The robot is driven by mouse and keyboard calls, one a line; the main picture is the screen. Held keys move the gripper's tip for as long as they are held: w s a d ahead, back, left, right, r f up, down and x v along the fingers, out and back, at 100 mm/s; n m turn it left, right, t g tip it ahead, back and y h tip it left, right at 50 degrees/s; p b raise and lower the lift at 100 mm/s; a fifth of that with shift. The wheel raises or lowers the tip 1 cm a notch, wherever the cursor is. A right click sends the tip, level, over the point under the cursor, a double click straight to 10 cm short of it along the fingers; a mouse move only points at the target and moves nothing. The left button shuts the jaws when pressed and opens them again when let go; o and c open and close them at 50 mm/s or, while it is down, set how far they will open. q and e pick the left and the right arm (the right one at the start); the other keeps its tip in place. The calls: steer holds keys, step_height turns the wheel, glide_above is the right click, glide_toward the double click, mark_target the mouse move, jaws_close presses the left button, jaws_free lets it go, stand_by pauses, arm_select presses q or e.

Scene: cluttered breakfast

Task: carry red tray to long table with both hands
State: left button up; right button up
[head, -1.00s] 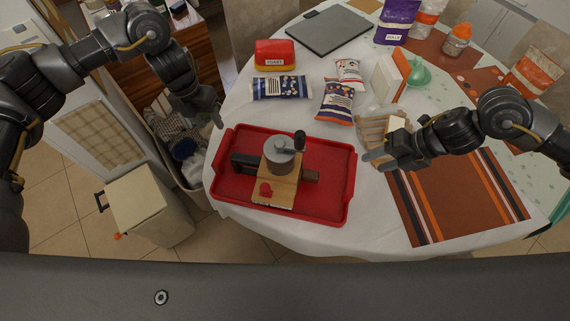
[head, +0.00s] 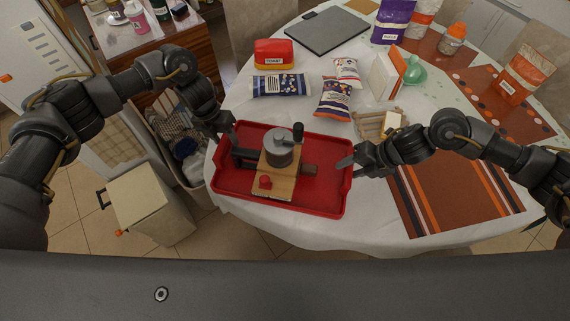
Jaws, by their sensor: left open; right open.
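The red tray (head: 322,196) lies flat near the front edge of the round table with the white cloth. A coffee grinder (head: 281,165) with a wooden base, grey metal top and dark handle stands on it. My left gripper (head: 225,138) is open at the tray's upper left corner. My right gripper (head: 347,166) is open at the tray's right rim, with its fingertips close to or over the rim. I cannot tell whether either gripper touches the tray. I cannot make out which surface is the long table.
A striped brown mat (head: 455,195) lies to the right. A pale bin (head: 150,205) stands on the floor at left.

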arm_select(q)
steer(key=shift+w+f, duration=0.1)
steer(key=shift+f, duration=0.45)
arm_select(e)
steer(key=shift+w+a+f, duration=0.15)
steer(key=shift+a+f, duration=0.2)
steer(key=shift+f, duration=0.1)
arm_select(q)
jaws_close()
arm_select(e)
jaws_close()
arm_select(q)
steer(key=shift+r, duration=0.1)
arm_select(e)
steer(key=shift+r, duration=0.1)
